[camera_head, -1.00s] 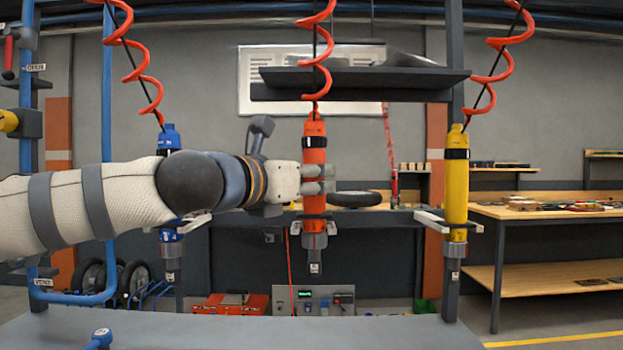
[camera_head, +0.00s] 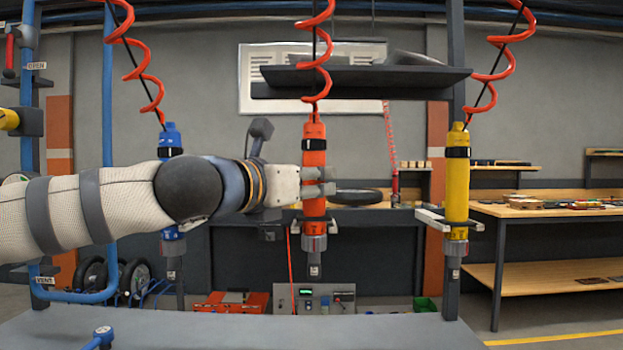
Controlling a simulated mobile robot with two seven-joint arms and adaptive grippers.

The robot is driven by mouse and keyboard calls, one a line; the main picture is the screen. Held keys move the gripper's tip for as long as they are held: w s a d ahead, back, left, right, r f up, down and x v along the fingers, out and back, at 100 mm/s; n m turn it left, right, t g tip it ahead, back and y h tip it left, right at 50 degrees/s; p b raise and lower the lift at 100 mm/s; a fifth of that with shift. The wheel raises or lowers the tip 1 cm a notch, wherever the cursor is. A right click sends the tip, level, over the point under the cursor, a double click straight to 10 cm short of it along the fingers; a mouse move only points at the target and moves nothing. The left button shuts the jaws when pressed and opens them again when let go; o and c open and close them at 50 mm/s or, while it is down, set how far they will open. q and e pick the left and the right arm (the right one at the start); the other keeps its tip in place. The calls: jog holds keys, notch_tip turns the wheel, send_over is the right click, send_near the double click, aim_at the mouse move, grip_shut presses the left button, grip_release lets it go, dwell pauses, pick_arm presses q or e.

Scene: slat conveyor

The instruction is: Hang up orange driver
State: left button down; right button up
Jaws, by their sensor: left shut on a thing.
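The orange driver (camera_head: 314,150) hangs upright below a red coiled hose, its grey nose pointing down. My left gripper (camera_head: 320,181) comes in from the left and is shut on the orange driver's middle. Pale prongs of a holder (camera_head: 294,228) show beside the driver's lower body; I cannot tell whether the driver rests in it or is in front of it. My right gripper is not in view.
A yellow driver (camera_head: 457,190) sits upright in a forked holder (camera_head: 434,219) at right. A blue driver (camera_head: 171,139) is at left, partly hidden by my arm. A dark shelf (camera_head: 365,78) is behind, and a grey surface (camera_head: 240,331) lies below.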

pick_arm(q)
jog(key=shift+f, duration=0.3)
dwell(0.8)
jog(key=c, duration=1.1)
grip_release()
jog(key=shift+f, duration=0.2)
jog(key=v, duration=1.2)
jog(key=shift+s+r, duration=0.1)
jog(key=shift+r, duration=0.05)
